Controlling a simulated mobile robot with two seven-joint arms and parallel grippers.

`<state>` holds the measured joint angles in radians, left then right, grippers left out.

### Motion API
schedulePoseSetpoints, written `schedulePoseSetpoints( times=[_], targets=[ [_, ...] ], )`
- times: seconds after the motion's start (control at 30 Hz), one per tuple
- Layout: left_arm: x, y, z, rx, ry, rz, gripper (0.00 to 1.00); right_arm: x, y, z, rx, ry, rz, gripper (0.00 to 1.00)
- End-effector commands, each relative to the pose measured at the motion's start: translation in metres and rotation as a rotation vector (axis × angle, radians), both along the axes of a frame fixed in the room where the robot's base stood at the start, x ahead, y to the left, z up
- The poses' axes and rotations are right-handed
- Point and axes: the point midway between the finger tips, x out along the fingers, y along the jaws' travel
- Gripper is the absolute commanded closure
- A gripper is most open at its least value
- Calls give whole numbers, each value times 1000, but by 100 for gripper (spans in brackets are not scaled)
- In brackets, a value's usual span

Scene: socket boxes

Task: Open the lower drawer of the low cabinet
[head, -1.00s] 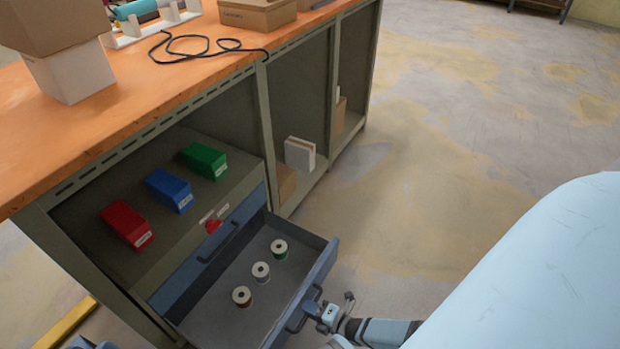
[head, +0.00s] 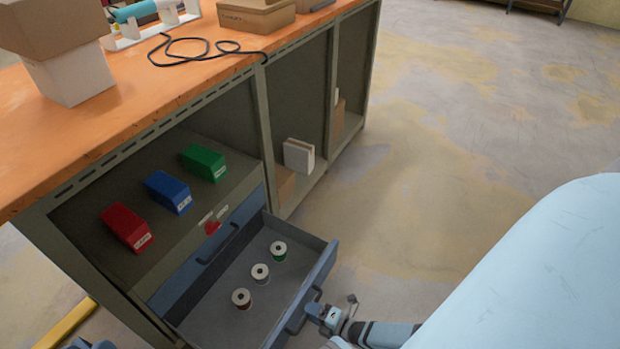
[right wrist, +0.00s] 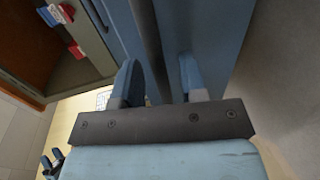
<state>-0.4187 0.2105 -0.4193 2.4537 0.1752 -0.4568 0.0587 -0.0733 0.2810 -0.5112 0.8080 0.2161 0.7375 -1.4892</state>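The low cabinet (head: 140,294) stands under the orange worktop. Its lower drawer (head: 318,268) is pulled well out, and three spools (head: 260,273) stand inside it. The upper drawer (head: 238,220) above it is shut. My right gripper (head: 316,311) is at the handle (head: 296,318) on the lower drawer's front. In the right wrist view my right gripper's fingers (right wrist: 162,85) are apart, with a gap between them in front of the blue drawer front (right wrist: 205,35). My left gripper (head: 92,344) shows only partly at the bottom left, its two fingers apart.
Red (head: 126,227), blue (head: 168,192) and green (head: 204,162) bins stand on the shelf above the drawers. Boxes and a black cable (head: 190,50) lie on the worktop (head: 120,105). The floor to the right is clear.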

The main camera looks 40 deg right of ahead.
Motion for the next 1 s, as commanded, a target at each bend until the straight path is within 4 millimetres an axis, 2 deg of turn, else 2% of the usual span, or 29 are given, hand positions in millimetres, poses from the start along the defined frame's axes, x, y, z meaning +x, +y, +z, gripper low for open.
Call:
schedulePoseSetpoints(
  times=[0.2, 0.5, 0.7, 1.0],
  targets=[
    [-2, 2, 25, -30, -65, 21, 57, -45, -16, 13, -1, 5, 0, 62],
    [-3, 4, 48, -68, -134, 45, 57, -100, -36, 24, 0, 4, 0, 62],
    [-3, 5, 53, -78, -153, 50, 57, -115, -41, 26, -1, 2, 0, 62],
    [-3, 5, 53, -80, -155, 51, 57, -116, -42, 26, 0, 1, 1, 62]
  ],
)
